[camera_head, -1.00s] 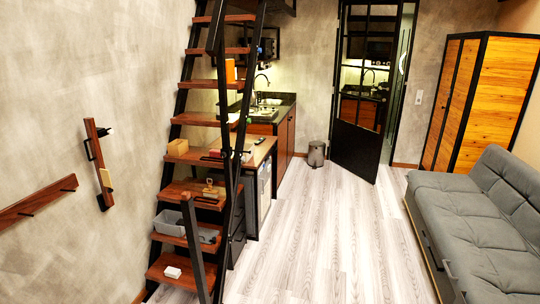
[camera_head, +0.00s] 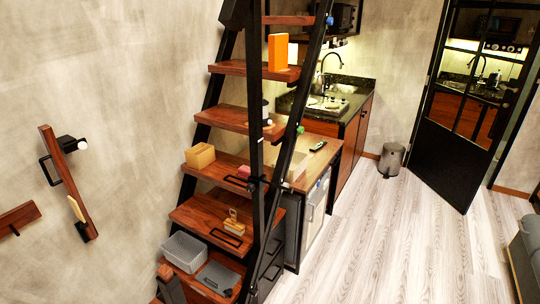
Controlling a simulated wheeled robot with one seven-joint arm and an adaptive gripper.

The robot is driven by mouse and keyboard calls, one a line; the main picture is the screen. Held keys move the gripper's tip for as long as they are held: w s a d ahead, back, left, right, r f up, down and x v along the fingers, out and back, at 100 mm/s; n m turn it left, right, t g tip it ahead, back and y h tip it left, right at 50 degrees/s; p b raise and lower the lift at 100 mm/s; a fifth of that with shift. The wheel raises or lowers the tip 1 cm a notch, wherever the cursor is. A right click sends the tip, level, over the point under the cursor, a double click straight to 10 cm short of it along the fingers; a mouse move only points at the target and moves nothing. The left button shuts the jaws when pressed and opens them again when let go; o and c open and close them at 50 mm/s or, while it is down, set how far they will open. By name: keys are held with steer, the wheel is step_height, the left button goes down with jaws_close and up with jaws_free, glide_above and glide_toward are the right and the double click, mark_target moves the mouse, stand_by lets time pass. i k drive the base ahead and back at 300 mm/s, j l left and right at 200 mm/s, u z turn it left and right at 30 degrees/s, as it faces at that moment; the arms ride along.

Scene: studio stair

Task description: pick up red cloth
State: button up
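A small pinkish-red item (camera_head: 244,171) lies on a wooden stair tread (camera_head: 222,179), close to the black stair rail. It is partly hidden by the rail and too small for me to tell whether it is the red cloth. No other red cloth is plain in view. My gripper is not in view.
A tan box (camera_head: 200,156) shares that tread. Lower treads hold a small wooden item (camera_head: 233,222), a grey bin (camera_head: 183,251) and a flat grey item (camera_head: 218,278). An orange box (camera_head: 278,52) stands higher. A trash can (camera_head: 391,160) stands by the door; the floor (camera_head: 390,240) is clear.

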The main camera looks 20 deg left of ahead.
mark_target(244, 171)
steer(key=i+u, duration=0.15)
steer(key=i, duration=0.3)
steer(key=i+l+u, duration=0.15)
steer(key=i, duration=0.3)
steer(key=i+l+u, duration=0.15)
steer(key=i, duration=0.3)
steer(key=i+l+u, duration=0.15)
steer(key=i, duration=0.3)
